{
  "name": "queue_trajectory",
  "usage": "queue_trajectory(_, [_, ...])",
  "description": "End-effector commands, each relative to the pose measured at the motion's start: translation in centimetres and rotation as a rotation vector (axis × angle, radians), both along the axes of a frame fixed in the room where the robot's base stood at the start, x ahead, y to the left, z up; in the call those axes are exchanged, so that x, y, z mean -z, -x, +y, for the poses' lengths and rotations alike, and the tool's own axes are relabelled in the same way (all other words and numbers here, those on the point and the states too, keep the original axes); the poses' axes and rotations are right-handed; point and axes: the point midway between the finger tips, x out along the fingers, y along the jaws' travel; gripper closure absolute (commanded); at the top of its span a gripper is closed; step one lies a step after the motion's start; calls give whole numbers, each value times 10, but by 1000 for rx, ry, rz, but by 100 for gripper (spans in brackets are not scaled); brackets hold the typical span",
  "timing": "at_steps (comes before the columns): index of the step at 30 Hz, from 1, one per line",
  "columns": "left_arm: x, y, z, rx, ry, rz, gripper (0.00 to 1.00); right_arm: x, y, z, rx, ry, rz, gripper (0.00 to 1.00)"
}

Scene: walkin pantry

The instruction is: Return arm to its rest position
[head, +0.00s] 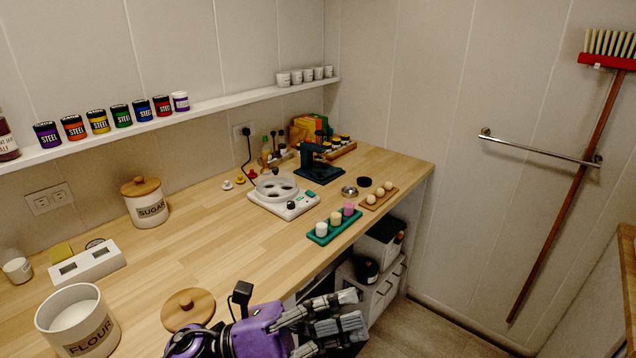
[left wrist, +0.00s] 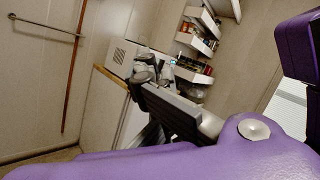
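My left arm, purple and black, comes in along the bottom edge of the head view. My left gripper (head: 352,312), with grey finger parts, points right, beside the counter's front edge and over the floor side. I see no object held in it. How far its fingers are apart is not clear from this angle. In the left wrist view, dark gripper parts (left wrist: 172,108) stand out past a large purple link of mine, and that link hides much of the lower picture. My right gripper cannot be made out in either view.
The wooden counter (head: 215,225) bears a flour canister (head: 53,328), a wooden lid (head: 188,309) near my arm, a sugar canister (head: 148,212), a white scale (head: 284,205) and a teal tray (head: 333,228). A broom (head: 565,200) and rail (head: 540,151) are at the right wall.

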Motion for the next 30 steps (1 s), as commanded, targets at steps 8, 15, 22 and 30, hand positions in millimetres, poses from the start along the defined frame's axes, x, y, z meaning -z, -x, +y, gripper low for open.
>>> queue_trajectory(8, [133,-65,113,-475,592,1151,100,3,8,-2,3,2,12,60])
queue_trajectory(15, [285,-6,197,-767,1083,1804,100,2,6,-2,1,3,11,60])
queue_trajectory(22, [389,99,234,-990,1533,2194,100,0,0,-1,-2,2,0,60])
queue_trajectory(30, [426,159,241,-1090,1769,2333,100,-1,-2,0,-3,1,-3,60])
